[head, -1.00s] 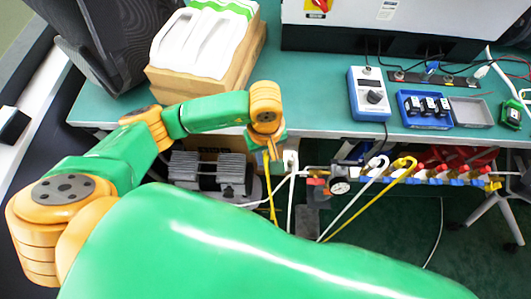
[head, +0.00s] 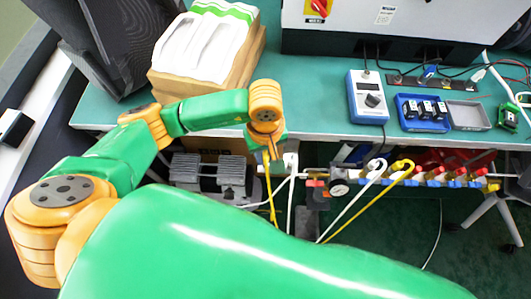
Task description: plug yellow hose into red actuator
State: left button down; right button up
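The yellow hose (head: 365,204) hooks over the valve manifold below the table edge and runs down to the left. A yellow strand (head: 271,200) also hangs down below my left gripper (head: 271,153). The gripper is small and seen from above at the table's front edge, so whether its fingers are open or shut on the strand is unclear. A white hose (head: 350,207) hooks over the manifold beside the yellow one. I cannot make out the red actuator for certain; red parts (head: 455,158) show behind the manifold. My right gripper is not in view.
The manifold (head: 430,177) with a round gauge (head: 339,188) runs along below the green table (head: 320,100). A blue meter (head: 367,97), a blue tray (head: 422,124) and a grey tray (head: 470,114) sit on the table.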

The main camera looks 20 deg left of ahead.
pick_arm(q)
jog(key=shift+r, duration=0.1)
jog(key=shift+r+p, duration=1.15)
jog(key=shift+r, duration=0.75)
